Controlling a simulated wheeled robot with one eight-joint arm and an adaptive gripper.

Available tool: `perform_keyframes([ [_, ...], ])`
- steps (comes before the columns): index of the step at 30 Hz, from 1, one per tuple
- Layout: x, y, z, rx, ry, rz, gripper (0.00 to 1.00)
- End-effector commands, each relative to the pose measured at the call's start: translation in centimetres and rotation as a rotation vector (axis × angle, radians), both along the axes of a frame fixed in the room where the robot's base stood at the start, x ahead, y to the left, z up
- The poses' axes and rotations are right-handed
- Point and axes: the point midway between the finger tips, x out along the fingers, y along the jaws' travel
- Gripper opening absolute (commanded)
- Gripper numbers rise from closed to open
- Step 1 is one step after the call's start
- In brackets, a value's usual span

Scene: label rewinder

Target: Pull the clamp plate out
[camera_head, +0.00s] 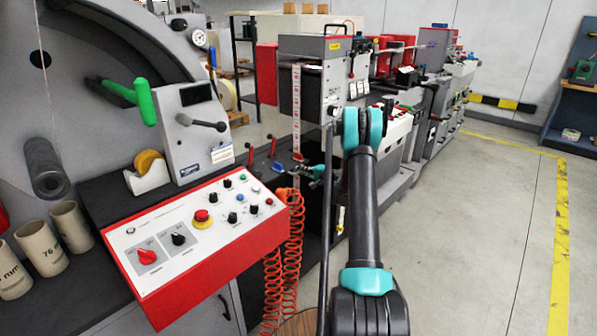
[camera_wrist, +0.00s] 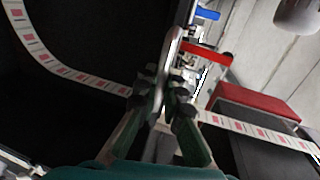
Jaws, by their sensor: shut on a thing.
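The clamp plate (camera_wrist: 173,48) shows in the wrist view as a narrow grey metal piece, seen nearly edge-on, with its lower end between my fingertips. My gripper (camera_wrist: 164,98) is shut on it, its dark pads on either side. In the head view my gripper (camera_head: 308,170) is small and partly hidden by my arm, beside the label strip, and I cannot make out the plate there. The label strip (camera_wrist: 62,68), white with red marks, comes from the left to the fingers and shows again at the right; the part between is hidden.
A red lever (camera_wrist: 205,53) and a blue lever (camera_wrist: 207,14) lie close right of the plate in the wrist view. A red control panel (camera_head: 190,240) and coiled orange hoses (camera_head: 292,250) stand near my arm. The floor at right is clear.

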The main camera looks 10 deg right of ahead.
Motion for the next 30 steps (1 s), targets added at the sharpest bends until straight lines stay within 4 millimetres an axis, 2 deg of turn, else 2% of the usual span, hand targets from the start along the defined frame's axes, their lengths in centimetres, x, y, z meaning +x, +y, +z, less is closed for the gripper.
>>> perform_keyframes([
  [7,-0.3,-0.3,-0.2,-0.003,0.003,0.000,0.00],
  [8,-0.3,-0.3,-0.2,-0.004,0.003,0.000,0.09],
  [13,-0.3,-0.3,-0.2,-0.003,0.003,0.000,0.30],
  [23,-0.3,-0.3,-0.1,-0.002,0.002,0.000,0.30],
  [26,-1.0,-0.8,0.1,-0.002,0.001,-0.002,0.30],
  [30,-2.8,-2.2,0.6,-0.002,0.002,-0.003,0.30],
])
